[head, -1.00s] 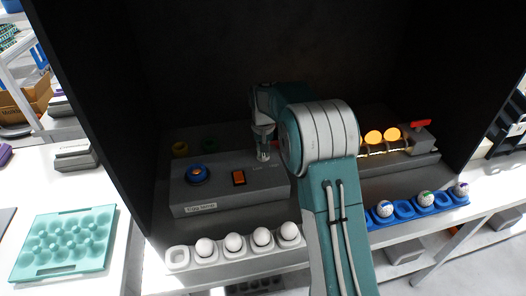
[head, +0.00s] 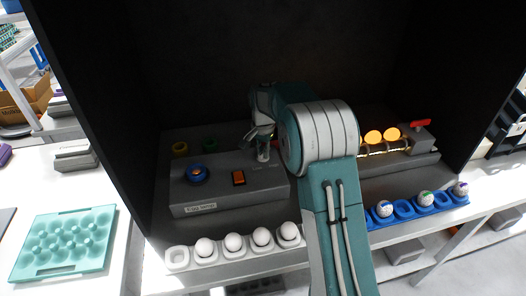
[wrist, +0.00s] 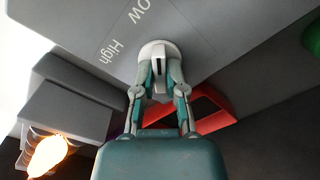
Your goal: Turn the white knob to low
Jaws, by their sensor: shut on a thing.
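The white knob (wrist: 158,48) shows in the wrist view on the grey panel of the egg timer machine (head: 240,200). My gripper (wrist: 158,78) is shut on the knob's raised ridge, one finger on each side. Labels reading "High" (wrist: 118,50) and a partly cut-off "ow" (wrist: 143,12) are printed beside the knob. In the head view my gripper (head: 263,155) points down at the right part of the panel. The knob is mostly hidden there by my gripper and arm.
An orange switch (head: 239,178) and a blue ring button (head: 197,174) lie left of my gripper. White eggs sit in a white tray (head: 178,258) in front. A blue tray (head: 405,210) stands right of my arm. Glowing orange lamps (head: 374,137) and a red handle (head: 421,124) are further right.

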